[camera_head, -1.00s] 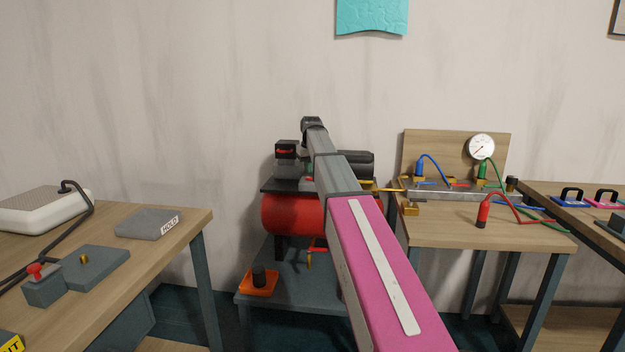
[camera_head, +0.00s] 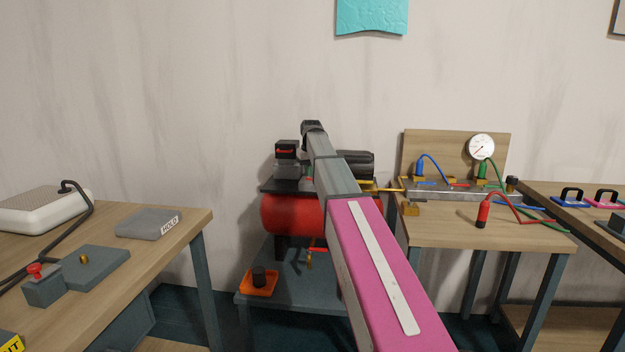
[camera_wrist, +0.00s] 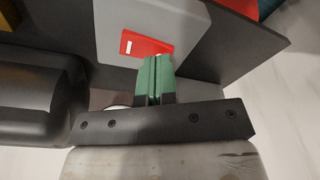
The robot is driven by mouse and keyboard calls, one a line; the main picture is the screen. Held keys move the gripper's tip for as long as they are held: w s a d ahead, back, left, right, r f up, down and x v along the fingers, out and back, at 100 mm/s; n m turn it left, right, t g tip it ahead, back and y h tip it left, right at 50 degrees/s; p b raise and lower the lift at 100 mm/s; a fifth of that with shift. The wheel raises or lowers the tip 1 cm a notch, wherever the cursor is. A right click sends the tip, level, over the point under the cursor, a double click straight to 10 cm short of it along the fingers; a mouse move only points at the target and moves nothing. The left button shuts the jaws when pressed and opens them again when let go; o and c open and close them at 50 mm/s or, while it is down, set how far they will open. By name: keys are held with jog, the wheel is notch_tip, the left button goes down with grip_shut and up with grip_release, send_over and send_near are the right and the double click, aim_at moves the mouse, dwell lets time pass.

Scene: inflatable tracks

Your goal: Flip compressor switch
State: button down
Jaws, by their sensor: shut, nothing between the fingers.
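The compressor (camera_head: 290,214) has a red tank and stands on a low grey stand, partly hidden behind my arm. Its switch (camera_wrist: 146,45) is a red rocker with a small white mark, set in a light grey box face in the wrist view. In the head view a red part on a dark box (camera_head: 286,150) shows at its upper left. My gripper (camera_wrist: 160,59) has green fingers, shut together and empty. Their tips are at the lower right edge of the red switch; I cannot tell whether they touch it.
A dark cylinder (camera_wrist: 25,100) lies close on the left in the wrist view. A table with hoses and a gauge (camera_head: 481,147) stands to the right. A table with a HOLD block (camera_head: 148,224) stands to the left. An orange block (camera_head: 259,283) sits on the stand.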

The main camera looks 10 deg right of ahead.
jog(key=shift+f, duration=0.35)
dwell(0.3)
jog(key=shift+r, duration=3.55)
